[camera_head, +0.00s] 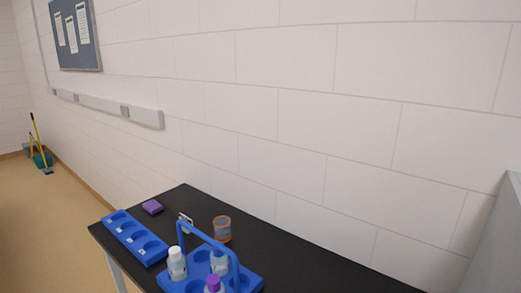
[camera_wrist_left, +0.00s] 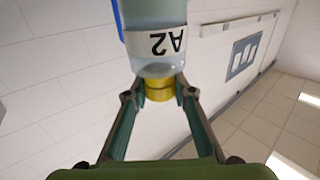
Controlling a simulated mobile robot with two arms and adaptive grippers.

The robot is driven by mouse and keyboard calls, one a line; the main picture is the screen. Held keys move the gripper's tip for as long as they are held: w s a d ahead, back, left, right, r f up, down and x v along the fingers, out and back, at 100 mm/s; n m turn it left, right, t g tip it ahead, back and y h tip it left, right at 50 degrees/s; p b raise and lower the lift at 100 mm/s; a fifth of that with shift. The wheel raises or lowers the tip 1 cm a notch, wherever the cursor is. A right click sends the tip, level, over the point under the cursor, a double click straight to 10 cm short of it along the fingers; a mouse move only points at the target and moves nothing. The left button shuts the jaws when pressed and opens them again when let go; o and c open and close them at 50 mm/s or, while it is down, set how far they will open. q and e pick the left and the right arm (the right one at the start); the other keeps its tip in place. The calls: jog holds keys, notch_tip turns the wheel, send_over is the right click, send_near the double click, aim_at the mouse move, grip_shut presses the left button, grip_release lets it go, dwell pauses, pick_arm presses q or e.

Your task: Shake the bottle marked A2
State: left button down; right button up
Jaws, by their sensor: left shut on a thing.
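The bottle marked A2 (camera_wrist_left: 155,20) is in the left wrist view, with clear to pale-blue contents, a white label and a yellow cap. My left gripper (camera_wrist_left: 159,94) is shut on it at the yellow cap. The label reads upside down in that picture, and the bottle's far end is cut off by the top edge. Neither gripper shows in the head view, and the A2 bottle cannot be made out there.
A black table (camera_head: 300,262) holds a blue carrier (camera_head: 255,281) with a tall handle and several bottles, white- and purple-capped. A blue rack (camera_head: 134,237) with labelled round holes lies at its left edge. A purple block (camera_head: 152,207) and an orange-rimmed cup (camera_head: 222,229) stand behind.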

pick_arm(q)
notch_tip(320, 180, down, 7)
jog(key=shift+s+a+r, duration=0.1)
jog(key=shift+s, duration=0.05)
notch_tip(320, 180, up, 7)
jog(key=shift+r, duration=0.2)
notch_tip(320, 180, down, 7)
jog(key=shift+r, duration=0.1)
notch_tip(320, 180, up, 6)
jog(key=shift+a+r, duration=0.15)
jog(key=shift+r, duration=0.05)
jog(key=f, duration=0.6)
jog(key=shift+d+f, duration=0.25)
jog(key=shift+f, duration=0.1)
jog(key=shift+a+r, duration=0.1)
jog(key=shift+r, duration=0.15)
notch_tip(320, 180, up, 6)
jog(key=shift+a+r, duration=0.15)
jog(key=shift+r, duration=0.05)
jog(key=shift+d, duration=0.25)
jog(key=shift+a, duration=0.15)
